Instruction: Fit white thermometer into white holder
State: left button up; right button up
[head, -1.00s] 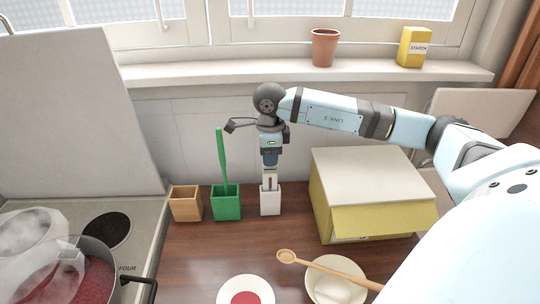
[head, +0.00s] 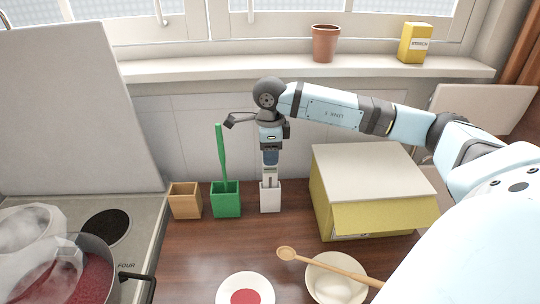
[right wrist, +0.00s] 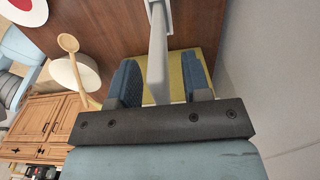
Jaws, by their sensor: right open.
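The white holder (head: 270,199) stands on the brown counter, right of the green holder. The white thermometer (head: 270,177) stands upright with its lower end at the holder's mouth, apparently inside it; the depth is hidden. My right gripper (head: 270,164) points down just above the holder, around the thermometer's upper part. In the right wrist view the thermometer (right wrist: 158,65) passes between the two blue fingers, with gaps on both sides, so the gripper is open. The white holder (right wrist: 160,14) shows at the top edge there. My left gripper is not in view.
A green holder (head: 226,201) with a green utensil and a tan holder (head: 186,202) stand left. A yellow box (head: 365,196) stands right. A bowl with a wooden spoon (head: 335,265), a red-filled dish (head: 244,292) and a stove pot (head: 95,285) are in front.

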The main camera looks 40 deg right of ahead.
notch_tip(320, 180, up, 13)
jog(key=shift+f, duration=0.2)
dwell(0.3)
notch_tip(320, 180, up, 12)
jog(key=p, duration=0.8)
dwell(0.3)
